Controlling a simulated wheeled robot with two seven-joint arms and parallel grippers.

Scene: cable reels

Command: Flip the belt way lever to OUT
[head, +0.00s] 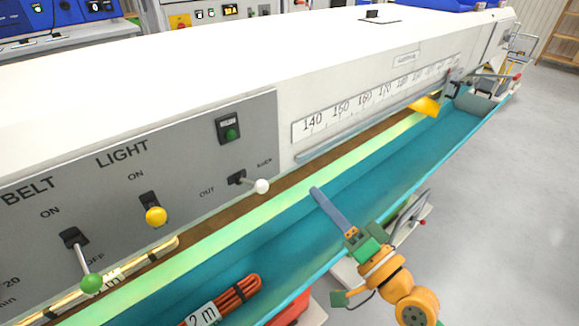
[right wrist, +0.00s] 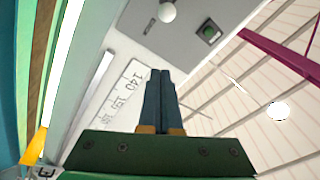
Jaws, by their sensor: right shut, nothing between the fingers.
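The belt way lever has a white ball knob (head: 261,186) and sits on the grey panel (head: 190,150), between the word OUT on its left and a small, hard to read word on its right. The lever leans right, away from OUT. The knob also shows at the top of the right wrist view (right wrist: 167,12). My right gripper (head: 315,190) is shut and empty, its blue-grey fingers to the right of the knob and apart from it. In the right wrist view its fingertips (right wrist: 160,72) point up toward the knob. My left gripper is not in view.
A yellow-knobbed LIGHT lever (head: 156,215) and a green-knobbed BELT lever (head: 91,283) stand further left. A green button (head: 231,133) is above the white knob. The teal trough (head: 390,160) runs below the panel, with an orange cable bundle (head: 240,291) in it.

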